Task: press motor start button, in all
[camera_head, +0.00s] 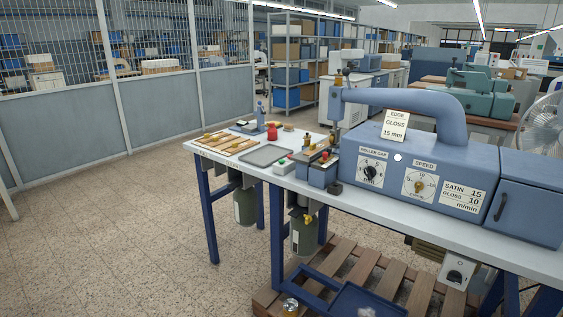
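No button is readable as the motor start button. A pale switch box (457,272) with a dark round knob or button hangs below the table at the right; its markings are too small to read. The blue machine (408,180) on the table has a "ROLLER GAP" dial (370,173), a "SPEED" dial (419,186) and a small white round lamp or button (398,157) between them. A small box with a green side and a red top (284,167) sits at the table's middle. Neither of my grippers is in view.
The long table (372,203) also bears a grey tray (265,154), a wooden board (222,146) and a red container (272,132). A wooden pallet (345,262) and a blue tray (358,302) lie below. The floor (120,235) at left is clear.

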